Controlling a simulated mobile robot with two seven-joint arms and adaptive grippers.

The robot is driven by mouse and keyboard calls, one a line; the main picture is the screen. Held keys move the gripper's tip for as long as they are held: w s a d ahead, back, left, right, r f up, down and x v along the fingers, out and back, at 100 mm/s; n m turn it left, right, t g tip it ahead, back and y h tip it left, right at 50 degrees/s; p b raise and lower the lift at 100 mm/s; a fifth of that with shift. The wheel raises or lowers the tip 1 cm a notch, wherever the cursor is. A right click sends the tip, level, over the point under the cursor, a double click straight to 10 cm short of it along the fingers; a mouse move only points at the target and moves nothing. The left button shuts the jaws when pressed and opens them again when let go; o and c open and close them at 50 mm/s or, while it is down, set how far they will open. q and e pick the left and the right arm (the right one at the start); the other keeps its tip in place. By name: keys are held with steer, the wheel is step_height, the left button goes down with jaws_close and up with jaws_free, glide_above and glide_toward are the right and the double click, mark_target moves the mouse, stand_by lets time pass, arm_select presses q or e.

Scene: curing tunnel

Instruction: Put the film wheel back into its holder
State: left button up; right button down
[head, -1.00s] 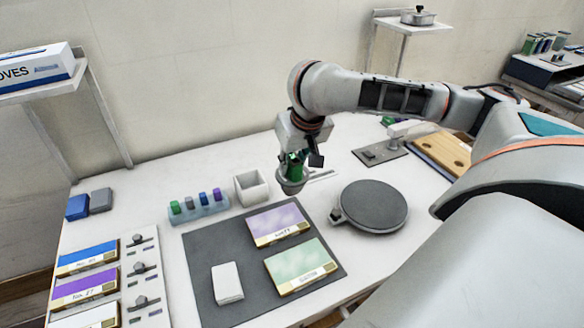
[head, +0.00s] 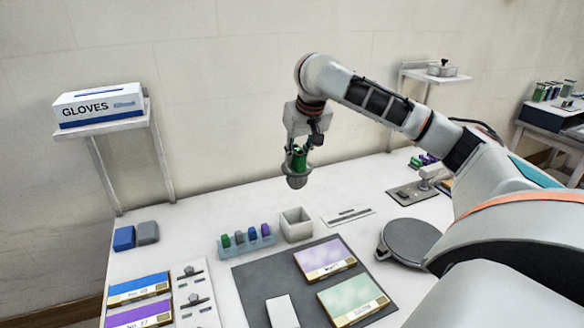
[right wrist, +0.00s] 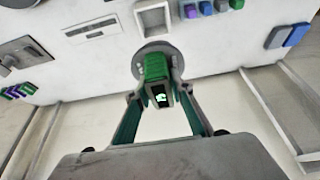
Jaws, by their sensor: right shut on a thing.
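My right gripper (head: 299,153) is shut on a green block-shaped grip with a rounded grey body below it, seemingly the film wheel (head: 298,181). It hangs upright in the air over the back of the table, clear of the surface. In the right wrist view the fingers (right wrist: 157,92) close on the green grip, and the film wheel's round grey rim (right wrist: 150,50) shows beyond it. I cannot tell for sure which thing is the holder. A flat white plate with dark slots (head: 348,216) lies on the table, right of a white open box (head: 296,225). My left gripper is out of view.
A clear rack (head: 247,245) with several coloured blocks stands left of the box. A round grey disc (head: 410,241) is at right, with a metal plate and lever (head: 412,193) behind it. A dark mat (head: 262,280) lies in front. A glove box shelf (head: 108,124) is at back left.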

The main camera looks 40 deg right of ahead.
mark_target(296, 185)
steer(key=shift+w, duration=0.15)
step_height(296, 185, down, 2)
steer(key=shift+d+f, duration=0.1)
steer(key=shift+f, duration=1.15)
steer(key=shift+f, duration=0.55)
stand_by(0.3)
steer(key=shift+f, duration=0.35)
steer(key=shift+f, duration=0.7)
steer(key=shift+f, duration=0.3)
steer(key=shift+f, duration=0.35)
steer(key=shift+f, duration=0.35)
